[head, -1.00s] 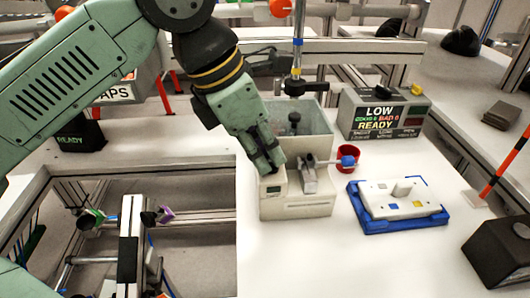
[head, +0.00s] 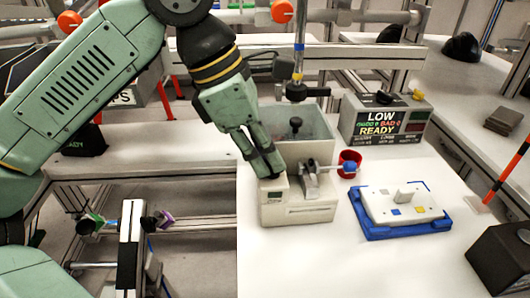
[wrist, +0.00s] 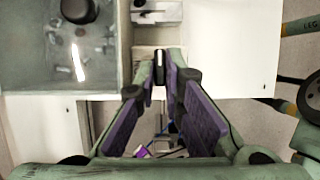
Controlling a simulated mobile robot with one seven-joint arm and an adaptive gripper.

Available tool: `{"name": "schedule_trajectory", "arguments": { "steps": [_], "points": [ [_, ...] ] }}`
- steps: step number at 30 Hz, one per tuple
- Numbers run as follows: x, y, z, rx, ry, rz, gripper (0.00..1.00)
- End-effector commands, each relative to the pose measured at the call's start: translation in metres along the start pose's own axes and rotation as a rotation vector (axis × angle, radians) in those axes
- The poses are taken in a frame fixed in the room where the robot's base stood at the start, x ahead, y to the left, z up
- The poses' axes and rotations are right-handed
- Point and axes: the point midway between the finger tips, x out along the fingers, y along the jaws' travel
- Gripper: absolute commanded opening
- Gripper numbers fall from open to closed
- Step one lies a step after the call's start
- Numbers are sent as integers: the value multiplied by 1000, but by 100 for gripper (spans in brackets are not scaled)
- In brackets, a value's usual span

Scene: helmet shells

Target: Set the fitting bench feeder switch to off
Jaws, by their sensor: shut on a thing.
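My gripper (head: 268,174) reaches down onto the small block at the feeder's left front corner, which carries a dark display. In the wrist view my gripper (wrist: 159,70) has its fingertips closed around a small dark upright piece, seemingly the feeder switch (wrist: 159,54). The fingers hide most of the switch in the head view. I cannot read its setting.
A grey sign box (head: 388,117) reading LOW and READY stands behind right. A red cup (head: 349,157) is close to the lever. A blue tray (head: 371,233) with a white plate (head: 400,204) lies to the right. Left of the white table is an open frame gap.

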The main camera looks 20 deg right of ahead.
Motion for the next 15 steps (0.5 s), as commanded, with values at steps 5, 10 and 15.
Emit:
{"name": "schedule_trajectory", "arguments": {
  "steps": [5, 10, 15],
  "points": [
    [0, 0, 0, 1, -1, 1, 17],
    [0, 0, 0, 0, 0, 1, 28],
    [0, 0, 0, 0, 0, 1, 29]
  ]
}}
